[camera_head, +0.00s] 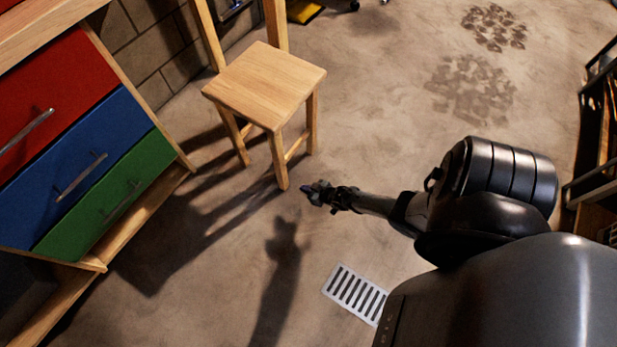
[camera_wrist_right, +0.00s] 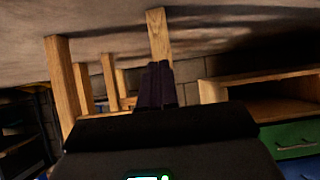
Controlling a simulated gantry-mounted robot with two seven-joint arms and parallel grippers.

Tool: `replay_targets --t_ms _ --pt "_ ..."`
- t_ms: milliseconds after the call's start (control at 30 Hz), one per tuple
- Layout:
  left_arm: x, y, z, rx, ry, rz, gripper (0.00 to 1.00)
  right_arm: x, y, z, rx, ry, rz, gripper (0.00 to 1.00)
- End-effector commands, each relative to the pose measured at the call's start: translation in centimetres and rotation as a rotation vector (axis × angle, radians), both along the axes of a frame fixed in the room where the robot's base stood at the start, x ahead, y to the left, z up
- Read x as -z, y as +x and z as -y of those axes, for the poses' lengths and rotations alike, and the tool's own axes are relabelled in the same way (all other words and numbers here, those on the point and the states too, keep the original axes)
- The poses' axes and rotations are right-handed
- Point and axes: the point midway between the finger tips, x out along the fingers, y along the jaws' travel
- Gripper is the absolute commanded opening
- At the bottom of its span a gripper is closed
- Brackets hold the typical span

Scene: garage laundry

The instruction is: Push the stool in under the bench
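The light wooden stool (camera_head: 265,85) stands upright on the floor, in front of and apart from the drawer unit. Two wooden uprights (camera_head: 208,36) rise just behind its seat; they look like legs of the bench. The bench's wooden top (camera_head: 45,22) runs out of the top left of the head view. My right gripper (camera_head: 312,191) is low, just right of the stool's nearest leg. In the right wrist view its dark fingers (camera_wrist_right: 156,86) are together and empty, with stool legs (camera_wrist_right: 62,88) beyond; contact cannot be told. My left gripper is out of view.
Red, blue and green drawers (camera_head: 85,165) stand left of the stool, above a low wooden rail (camera_head: 110,245). A floor drain (camera_head: 355,294) lies in the foreground. A dark rack (camera_head: 597,150) stands at the right edge. The floor between is clear.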

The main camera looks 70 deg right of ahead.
Motion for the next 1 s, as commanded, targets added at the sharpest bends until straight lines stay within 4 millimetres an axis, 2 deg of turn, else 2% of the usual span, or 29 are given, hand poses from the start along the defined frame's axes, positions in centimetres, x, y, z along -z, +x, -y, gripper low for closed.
replay_targets --t_ms 167,300,500,700,1000 --pt "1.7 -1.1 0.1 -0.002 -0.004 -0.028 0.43 0.2 2.3 0.4 -0.001 -0.001 0.003 0.0" --pt "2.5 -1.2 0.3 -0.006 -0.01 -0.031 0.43 0.2 4.1 0.8 -0.001 -0.001 0.003 0.0" --pt "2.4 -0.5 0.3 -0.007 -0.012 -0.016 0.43 -0.1 6.4 1.2 -0.001 0.0 0.001 0.0" --pt "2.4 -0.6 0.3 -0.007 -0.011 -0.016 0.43 0.0 7.8 1.5 0.0 0.0 0.0 0.0" --pt "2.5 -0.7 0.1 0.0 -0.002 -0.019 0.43 -0.1 8.5 1.6 -0.001 -0.001 0.001 0.0"
